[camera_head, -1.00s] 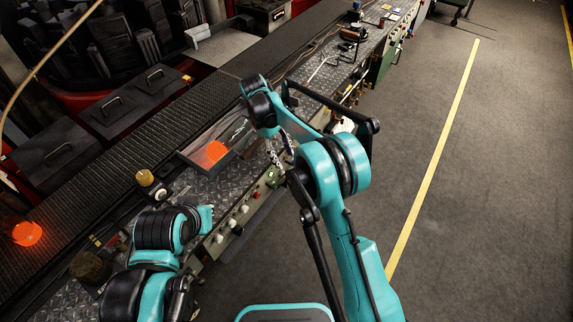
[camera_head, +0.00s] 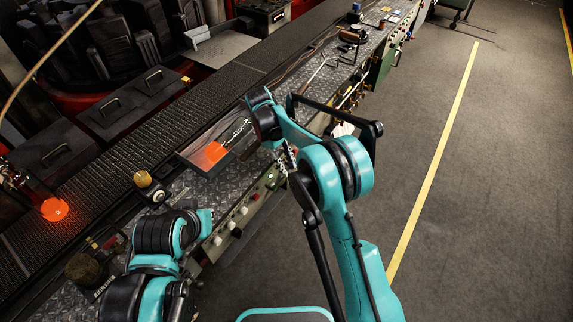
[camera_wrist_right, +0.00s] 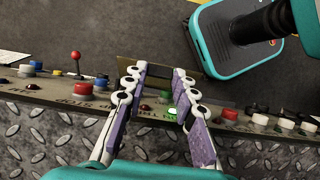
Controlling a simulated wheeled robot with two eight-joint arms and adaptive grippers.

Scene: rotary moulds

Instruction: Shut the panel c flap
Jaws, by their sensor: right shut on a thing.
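In the wrist view a flat, olive-brown flap (camera_wrist_right: 158,66) stands at the outer edge of the control panel strip. My right gripper (camera_wrist_right: 159,72) has its purple-padded fingers to either side of the flap's middle, with the tips at the flap, and is shut on it. Green and red buttons (camera_wrist_right: 164,109) show between the fingers. In the head view my right gripper (camera_head: 288,158) is at the panel edge, small and partly covered by my own arm; the flap cannot be made out there.
Buttons and a red-knobbed lever (camera_wrist_right: 76,60) line the panel beside the gripper. A tray (camera_head: 190,158) with a glowing orange piece (camera_head: 212,153) lies behind the arm. Another orange piece (camera_head: 54,209) is on the conveyor (camera_head: 150,115). The floor (camera_head: 480,190) at right is clear.

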